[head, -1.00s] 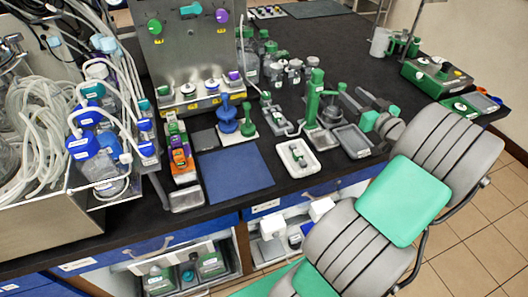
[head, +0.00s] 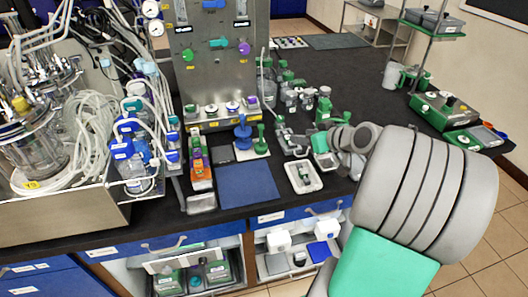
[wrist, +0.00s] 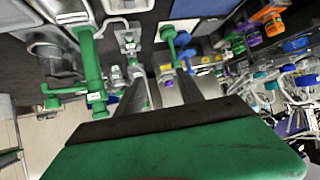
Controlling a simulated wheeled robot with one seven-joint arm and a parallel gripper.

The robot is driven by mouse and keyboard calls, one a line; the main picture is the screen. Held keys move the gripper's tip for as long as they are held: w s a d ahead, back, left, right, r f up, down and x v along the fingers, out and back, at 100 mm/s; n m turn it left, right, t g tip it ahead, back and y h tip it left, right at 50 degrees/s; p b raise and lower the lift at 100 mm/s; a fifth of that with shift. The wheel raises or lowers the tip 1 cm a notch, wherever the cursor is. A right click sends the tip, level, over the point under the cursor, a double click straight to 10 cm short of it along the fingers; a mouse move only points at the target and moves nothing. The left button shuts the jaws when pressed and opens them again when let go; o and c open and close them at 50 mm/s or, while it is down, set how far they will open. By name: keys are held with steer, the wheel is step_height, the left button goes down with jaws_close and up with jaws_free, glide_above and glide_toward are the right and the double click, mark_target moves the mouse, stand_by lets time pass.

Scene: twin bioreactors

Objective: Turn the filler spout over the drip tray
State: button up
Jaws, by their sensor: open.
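The filler is a green upright post (head: 322,112) at the middle right of the bench in the head view, partly hidden behind my wrist. In the wrist view the post (wrist: 90,60) is left of my fingers, with a green side arm (wrist: 65,89), seemingly the spout, pointing left. A small pale grated tray (wrist: 74,10) at its foot looks like the drip tray; my wrist hides this spot in the head view. My gripper (wrist: 160,82) is open, with nothing seen between its two dark fingers, beside the post and apart from it.
A white tray (head: 291,172) holding a small vial and a blue mat (head: 250,197) lie at the front. Blue (head: 243,138) and green (head: 262,143) knobbed stands are near the steel panel (head: 215,70). Small glassware crowds behind the filler.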

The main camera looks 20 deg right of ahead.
steer(key=s+a+r+g+p, duration=0.2)
steer(key=s+a+p, duration=0.1)
steer(key=a, duration=0.5)
steer(key=s+a+r+g+h+p, duration=0.1)
steer(key=s+a+r+g+p, duration=0.2)
steer(key=s+a, duration=0.3)
steer(key=a, duration=0.3)
steer(key=shift+r, duration=0.2)
